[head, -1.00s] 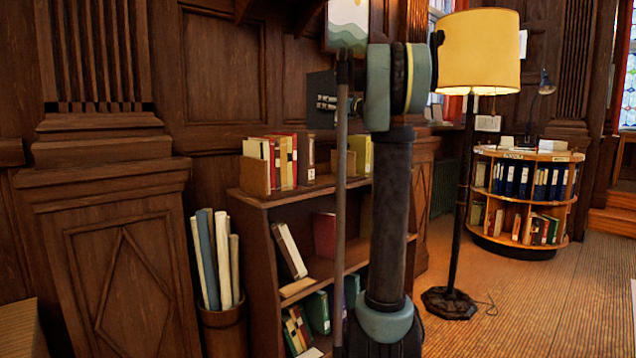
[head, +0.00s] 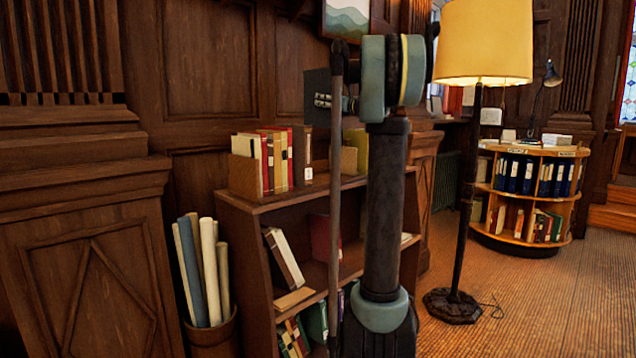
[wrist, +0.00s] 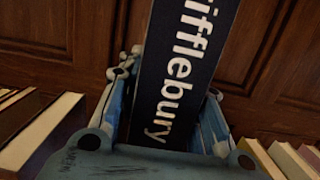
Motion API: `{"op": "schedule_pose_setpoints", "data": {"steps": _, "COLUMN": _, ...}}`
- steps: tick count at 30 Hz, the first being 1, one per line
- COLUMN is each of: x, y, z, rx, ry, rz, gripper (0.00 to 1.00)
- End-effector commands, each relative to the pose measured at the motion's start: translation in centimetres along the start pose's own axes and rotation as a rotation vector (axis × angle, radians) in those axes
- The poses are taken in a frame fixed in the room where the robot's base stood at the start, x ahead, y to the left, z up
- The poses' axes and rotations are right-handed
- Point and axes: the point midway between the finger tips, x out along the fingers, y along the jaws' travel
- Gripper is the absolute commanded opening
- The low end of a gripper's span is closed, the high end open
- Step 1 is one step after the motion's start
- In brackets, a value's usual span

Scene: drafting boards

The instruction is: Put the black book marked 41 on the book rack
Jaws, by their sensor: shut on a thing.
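My gripper (wrist: 172,80) is shut on a dark book (wrist: 185,75) with white lettering ending in "ifflebury"; no 41 is readable. The blue fingers press on both sides of it. In the head view a dark flat panel (head: 316,86), apparently this book, stands above the rack, partly hidden by my arm. The book rack (head: 243,178) has upright wooden ends on top of a low bookcase. It holds red and cream books (head: 275,160) at its left and a dark brown book with a white label (head: 307,150). My arm hides part of its right side.
The wooden bookcase (head: 262,222) has leaning books on its lower shelves. A bin of rolled paper (head: 210,335) stands to its left. A floor lamp (head: 483,45) and a round bookcase (head: 545,151) stand at the right. Panelled wall (head: 205,75) is behind.

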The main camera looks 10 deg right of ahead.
Motion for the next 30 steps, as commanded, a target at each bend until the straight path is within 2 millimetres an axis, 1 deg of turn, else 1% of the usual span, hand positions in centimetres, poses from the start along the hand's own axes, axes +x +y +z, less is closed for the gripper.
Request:
{"op": "schedule_pose_setpoints", "data": {"steps": 6, "x": 0.1, "y": 0.7, "z": -3.6, "rx": 0.002, "ry": -0.001, "rz": 0.01, "gripper": 0.0}}
{"op": "schedule_pose_setpoints", "data": {"steps": 12, "x": -0.5, "y": 0.8, "z": -8.0, "rx": 0.002, "ry": -0.001, "rz": 0.012, "gripper": 0.0}}
{"op": "schedule_pose_setpoints", "data": {"steps": 15, "x": -0.7, "y": 0.8, "z": -9.7, "rx": 0.002, "ry": -0.001, "rz": 0.012, "gripper": 0.0}}
{"op": "schedule_pose_setpoints", "data": {"steps": 18, "x": -0.8, "y": 0.8, "z": -10.8, "rx": 0.002, "ry": -0.001, "rz": 0.012, "gripper": 0.0}}
{"op": "schedule_pose_setpoints", "data": {"steps": 23, "x": -1.0, "y": 0.8, "z": -12.0, "rx": 0.002, "ry": -0.001, "rz": 0.012, "gripper": 0.0}}
{"op": "schedule_pose_setpoints", "data": {"steps": 30, "x": -1.5, "y": 0.8, "z": -15.3, "rx": 0.002, "ry": -0.001, "rz": 0.011, "gripper": 0.0}}
